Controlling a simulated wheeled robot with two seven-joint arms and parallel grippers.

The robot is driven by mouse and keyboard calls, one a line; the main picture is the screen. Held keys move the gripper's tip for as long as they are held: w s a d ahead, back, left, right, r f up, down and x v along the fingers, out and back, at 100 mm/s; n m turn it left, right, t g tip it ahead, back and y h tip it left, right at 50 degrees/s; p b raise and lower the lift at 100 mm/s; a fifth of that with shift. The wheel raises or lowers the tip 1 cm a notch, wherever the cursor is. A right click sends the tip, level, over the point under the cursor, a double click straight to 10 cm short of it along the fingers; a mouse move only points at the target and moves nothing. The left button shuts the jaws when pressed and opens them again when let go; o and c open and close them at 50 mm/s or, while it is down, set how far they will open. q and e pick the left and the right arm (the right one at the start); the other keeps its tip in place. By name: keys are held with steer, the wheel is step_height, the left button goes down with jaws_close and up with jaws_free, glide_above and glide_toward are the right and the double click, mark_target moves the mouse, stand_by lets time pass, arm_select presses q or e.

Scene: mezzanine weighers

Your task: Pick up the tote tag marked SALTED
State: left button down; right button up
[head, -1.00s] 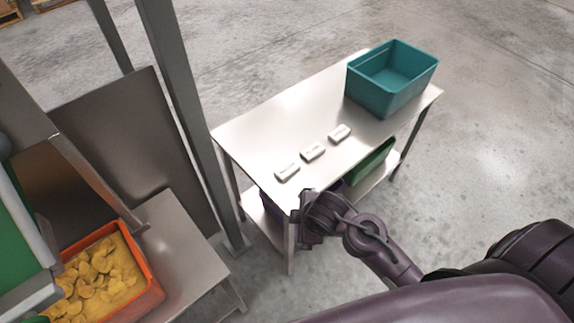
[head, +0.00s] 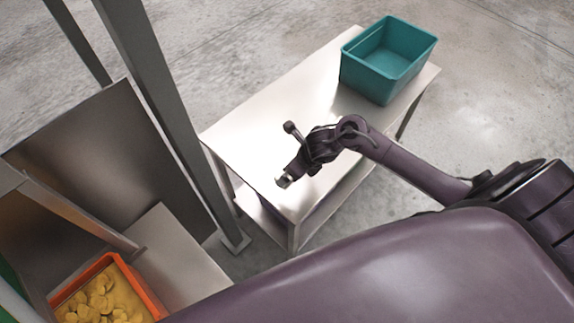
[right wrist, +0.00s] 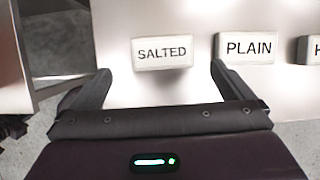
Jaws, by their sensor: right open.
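The SALTED tag (right wrist: 162,53) is a small white block with dark lettering, lying on the steel table (head: 240,125). In the right wrist view it sits between and just beyond the fingertips of my right gripper (right wrist: 160,68), which is open and empty. The tag is clear of both fingers. The PLAIN tag (right wrist: 247,47) lies to its right, past the right finger. A third tag (right wrist: 311,50), cut off by the picture edge, shows only an H. In the head view my right gripper (head: 285,181) is over the near edge of the table and my arm hides the tags. My left gripper is not in view.
A teal bin (head: 388,60) stands at the table's far right end. A grey post (head: 160,100) rises just left of the table. An orange tote (head: 108,285) of yellow chips is at lower left. The table's left part is bare.

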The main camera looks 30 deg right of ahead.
steer(key=shift+w+a+f, duration=0.1)
steer(key=shift+w+f, duration=0.05)
steer(key=shift+f, duration=0.25)
steer(key=x, duration=0.3)
steer(key=shift+w+p, duration=0.15)
steer(key=shift+p, duration=0.2)
steer(key=shift+x, duration=0.75)
steer(key=c, duration=0.5)
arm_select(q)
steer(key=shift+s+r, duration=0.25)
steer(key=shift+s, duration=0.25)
arm_select(e)
steer(key=c, duration=0.5)
